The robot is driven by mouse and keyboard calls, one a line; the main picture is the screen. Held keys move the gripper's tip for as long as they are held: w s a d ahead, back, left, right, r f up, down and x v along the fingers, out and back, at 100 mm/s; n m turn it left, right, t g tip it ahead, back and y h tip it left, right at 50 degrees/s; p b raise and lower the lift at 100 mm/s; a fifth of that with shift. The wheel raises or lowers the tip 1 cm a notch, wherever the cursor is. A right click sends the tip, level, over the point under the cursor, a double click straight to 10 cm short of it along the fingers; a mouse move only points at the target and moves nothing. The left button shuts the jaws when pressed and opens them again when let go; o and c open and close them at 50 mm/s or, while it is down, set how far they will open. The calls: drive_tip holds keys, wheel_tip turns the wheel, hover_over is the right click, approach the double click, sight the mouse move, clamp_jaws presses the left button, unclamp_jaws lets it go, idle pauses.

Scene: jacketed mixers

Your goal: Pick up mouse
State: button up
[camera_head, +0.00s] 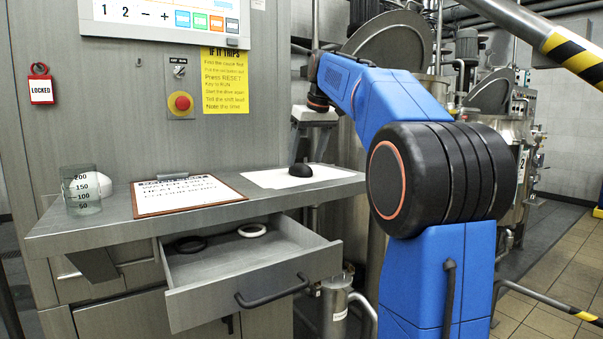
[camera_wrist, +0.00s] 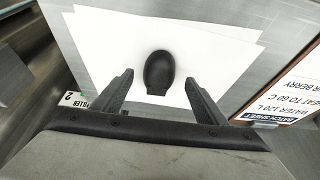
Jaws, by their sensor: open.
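The mouse (camera_head: 300,170) is a small black rounded thing on white paper on the steel shelf. In the wrist view the mouse (camera_wrist: 159,70) lies just beyond and between the fingertips of my gripper (camera_wrist: 158,80). The two dark fingers are spread apart, with nothing between them. In the head view my gripper (camera_head: 306,160) points down at the mouse from above, and its fingertips are partly hard to make out there. I cannot tell the exact height of the fingertips over the paper.
White paper sheets (camera_head: 262,178) lie under the mouse. A clipboard (camera_head: 188,194) and a glass beaker (camera_head: 81,190) stand left on the steel shelf (camera_head: 85,232).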

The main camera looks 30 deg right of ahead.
sight(300, 169)
drive_tip(key=shift+x, duration=1.8)
drive_tip(key=shift+d, duration=0.1)
drive_tip(key=c, duration=1.2)
drive_tip(key=shift+o, duration=0.2)
